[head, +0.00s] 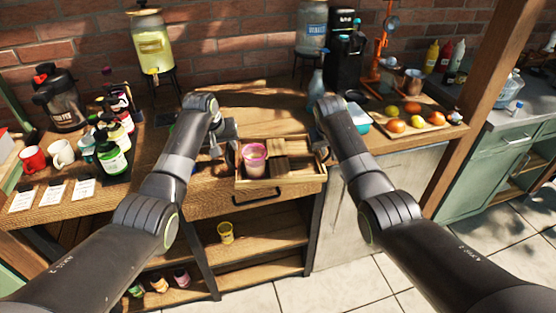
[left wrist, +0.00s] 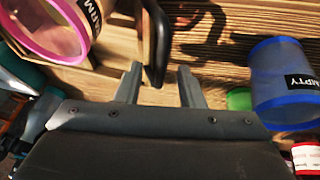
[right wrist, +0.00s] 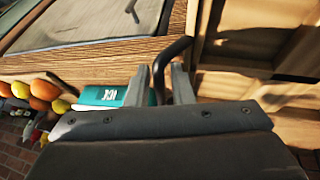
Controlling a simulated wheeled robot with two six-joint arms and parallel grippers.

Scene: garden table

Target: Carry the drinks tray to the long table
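The drinks tray (head: 300,182) is a light wooden tray on the wooden counter, between my two arms. A pink-rimmed cup (head: 254,160) stands in its left part, beside a dark slatted wooden area. My left gripper (left wrist: 160,85) is open at the tray's left end. The dark left handle (left wrist: 157,45) reaches down between its fingertips. My right gripper (right wrist: 162,82) is open at the right end, with the dark right handle (right wrist: 178,50) between or just beyond its fingers. Contact with either handle cannot be told.
A teal ICE box (right wrist: 122,95) and a fruit board (head: 437,125) are right of the tray. A blue cup labelled EMPTY (left wrist: 283,85) is close to my left gripper. Bottles (head: 112,150) and mugs (head: 62,153) crowd the counter's left. Tiled floor (head: 350,285) shows in front.

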